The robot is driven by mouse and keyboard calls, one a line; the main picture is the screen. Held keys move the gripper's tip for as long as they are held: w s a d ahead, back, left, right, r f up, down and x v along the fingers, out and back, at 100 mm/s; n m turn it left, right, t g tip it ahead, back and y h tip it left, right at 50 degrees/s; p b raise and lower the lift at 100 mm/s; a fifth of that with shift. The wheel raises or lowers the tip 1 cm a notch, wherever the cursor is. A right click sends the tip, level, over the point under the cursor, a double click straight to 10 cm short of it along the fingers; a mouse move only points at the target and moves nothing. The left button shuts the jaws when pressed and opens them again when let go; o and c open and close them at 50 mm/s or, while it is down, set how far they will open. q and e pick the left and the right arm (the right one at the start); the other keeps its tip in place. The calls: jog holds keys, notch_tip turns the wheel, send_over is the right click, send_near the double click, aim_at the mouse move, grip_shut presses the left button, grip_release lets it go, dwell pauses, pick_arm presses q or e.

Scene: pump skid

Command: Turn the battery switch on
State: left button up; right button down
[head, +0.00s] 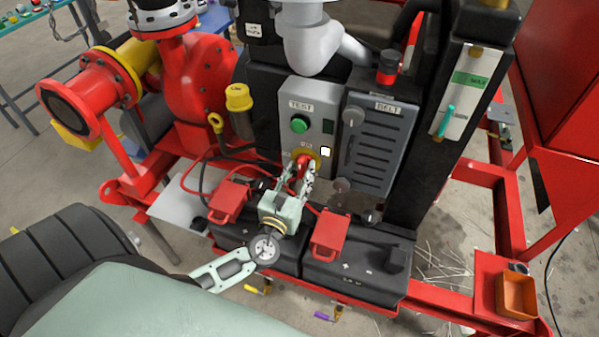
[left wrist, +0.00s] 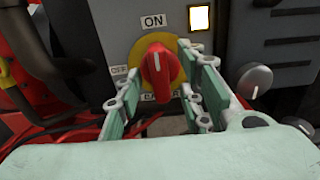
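The battery switch is a red knob (head: 305,161) on a yellow round plate, low on the grey control box. In the left wrist view the knob (left wrist: 157,72) stands upright, its white mark in line with the ON label (left wrist: 153,21) above. The OFF label (left wrist: 119,70) is to its left. A square white lamp (left wrist: 199,18) at the upper right of the switch looks lit. My left gripper (head: 297,177) is in front of the switch, its fingers apart on either side of the knob. In the left wrist view the gripper (left wrist: 160,90) shows gaps beside the knob. My right gripper is out of view.
A green TEST button (head: 299,124) is above the switch. The BELT guard (head: 380,140) is to its right. Two black batteries with red covers (head: 330,236) stand below, close to my left gripper. Red hoses and dark cables run left of the switch.

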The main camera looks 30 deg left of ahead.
pick_arm(q)
jog(key=v, duration=1.1)
jog(key=shift+s, duration=0.25)
jog(key=shift+f, duration=0.1)
